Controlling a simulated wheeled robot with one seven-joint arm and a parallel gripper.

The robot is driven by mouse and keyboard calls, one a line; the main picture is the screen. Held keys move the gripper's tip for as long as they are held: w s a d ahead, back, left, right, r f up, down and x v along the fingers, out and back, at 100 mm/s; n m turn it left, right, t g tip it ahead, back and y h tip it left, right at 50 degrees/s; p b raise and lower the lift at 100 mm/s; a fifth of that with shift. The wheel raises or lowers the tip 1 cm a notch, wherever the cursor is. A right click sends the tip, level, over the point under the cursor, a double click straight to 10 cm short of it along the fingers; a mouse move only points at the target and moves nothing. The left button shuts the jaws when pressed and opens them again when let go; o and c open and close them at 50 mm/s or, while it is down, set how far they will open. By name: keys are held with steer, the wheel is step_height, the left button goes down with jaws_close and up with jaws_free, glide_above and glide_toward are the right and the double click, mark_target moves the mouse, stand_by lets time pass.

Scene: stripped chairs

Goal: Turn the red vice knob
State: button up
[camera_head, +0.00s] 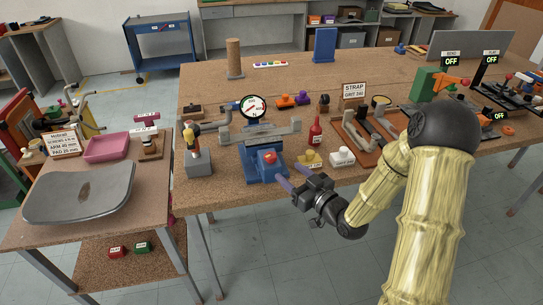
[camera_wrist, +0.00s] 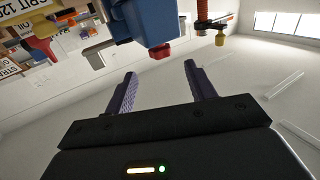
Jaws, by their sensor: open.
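The blue vice (camera_head: 262,174) stands at the front edge of the large wooden table, with grey jaws across its top. Its red knob (camera_head: 268,158) is on the front, facing my side. My gripper (camera_head: 287,173) is open and empty, just to the right and in front of the vice, with its purple fingers pointing toward it. In the wrist view the red knob (camera_wrist: 161,50) shows beyond the gap between the fingertips (camera_wrist: 160,70), below the blue vice body (camera_wrist: 148,18). The knob looks apart from both fingers.
A red bottle (camera_head: 315,132) and labelled yellow (camera_head: 310,158) and white (camera_head: 342,156) blocks stand right of the vice. A grey stand with a yellow-and-red tool (camera_head: 191,142) is left of it. A side table with a grey chair seat (camera_head: 80,192) is at the left.

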mark_target(275, 161)
steer(key=p+x, duration=0.1)
steer(key=x, duration=0.8)
steer(key=shift+w+a+p, duration=0.2)
steer(key=shift+p, duration=0.1)
steer(key=shift+c, duration=0.2)
steer(key=c, duration=0.9)
